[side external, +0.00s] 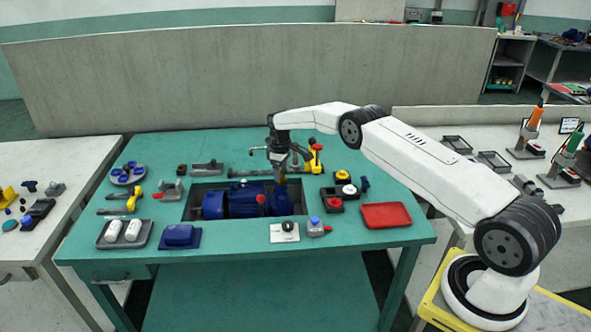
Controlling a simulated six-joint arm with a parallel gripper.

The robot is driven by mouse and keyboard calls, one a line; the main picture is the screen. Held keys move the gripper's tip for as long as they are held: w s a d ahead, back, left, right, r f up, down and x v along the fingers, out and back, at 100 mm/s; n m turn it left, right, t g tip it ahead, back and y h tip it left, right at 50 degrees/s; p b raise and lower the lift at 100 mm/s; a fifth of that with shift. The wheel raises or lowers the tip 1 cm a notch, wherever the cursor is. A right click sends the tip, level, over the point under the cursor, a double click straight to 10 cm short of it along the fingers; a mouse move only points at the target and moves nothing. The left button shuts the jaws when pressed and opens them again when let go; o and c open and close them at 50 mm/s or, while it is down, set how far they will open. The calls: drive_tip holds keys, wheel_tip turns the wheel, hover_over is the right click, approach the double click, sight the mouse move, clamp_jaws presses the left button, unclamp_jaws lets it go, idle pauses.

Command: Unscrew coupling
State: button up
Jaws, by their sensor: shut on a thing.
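My gripper (280,165) points down over the back right part of the recess in the green table. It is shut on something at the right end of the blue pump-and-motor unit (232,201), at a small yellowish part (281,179). That part is too small and too covered by the fingers to tell whether it is the coupling. The blue unit lies on its side in the recess.
Small dark trays (332,204) and a red tray (386,215) lie to the right. A blue block (180,236) and a tray with white cylinders (106,239) lie front left.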

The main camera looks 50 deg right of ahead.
drive_tip(key=shift+r, duration=2)
drive_tip(key=shift+m, duration=0.4)
